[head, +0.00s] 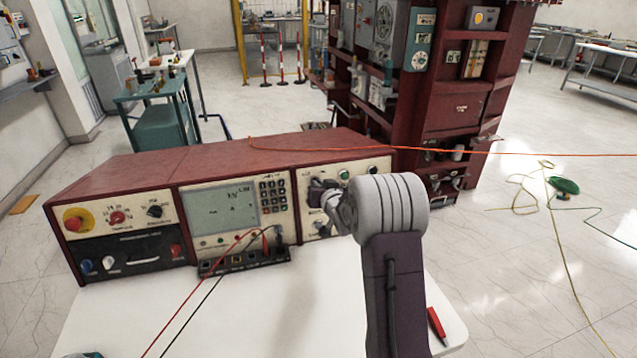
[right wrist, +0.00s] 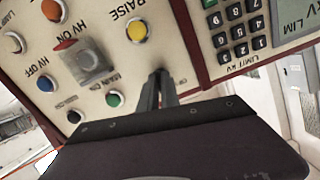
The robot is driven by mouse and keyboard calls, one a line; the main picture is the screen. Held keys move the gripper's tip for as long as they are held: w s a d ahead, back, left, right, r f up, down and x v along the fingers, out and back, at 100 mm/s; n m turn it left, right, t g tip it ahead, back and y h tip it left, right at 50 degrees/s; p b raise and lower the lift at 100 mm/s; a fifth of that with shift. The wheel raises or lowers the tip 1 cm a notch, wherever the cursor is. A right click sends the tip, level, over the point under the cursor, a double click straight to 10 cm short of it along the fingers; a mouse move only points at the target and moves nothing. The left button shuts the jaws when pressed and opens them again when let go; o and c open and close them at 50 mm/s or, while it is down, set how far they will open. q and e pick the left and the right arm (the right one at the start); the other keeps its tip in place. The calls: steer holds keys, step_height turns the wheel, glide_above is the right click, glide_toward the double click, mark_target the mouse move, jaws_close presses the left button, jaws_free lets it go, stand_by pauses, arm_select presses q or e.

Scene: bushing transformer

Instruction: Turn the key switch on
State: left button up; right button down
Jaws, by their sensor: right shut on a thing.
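The right panel (head: 373,168) of the red test console carries the buttons. In the head view my right gripper (head: 322,190) reaches this panel, with my arm covering much of it. In the right wrist view the fingers (right wrist: 158,82) are closed together at the panel face, beside the yellow RAISE button (right wrist: 137,31) and the green button (right wrist: 115,99). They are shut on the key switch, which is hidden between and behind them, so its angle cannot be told. My left gripper is not in view.
A clear cover (right wrist: 88,60) sticks out at HV ON, near the fingers. A keypad (right wrist: 233,24) is on the neighbouring panel. Red and black leads (head: 205,295) run across the white table (head: 290,320). A red pen-like object (head: 436,325) lies at its right edge.

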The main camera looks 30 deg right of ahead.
steer(key=shift+m+p, duration=1.35)
steer(key=shift+m, duration=1.75)
steer(key=c, duration=1.6)
jaws_free()
steer(key=shift+s, duration=0.1)
steer(key=v, duration=0.9)
steer(key=shift+d+f, duration=0.1)
steer(key=shift+d, duration=0.1)
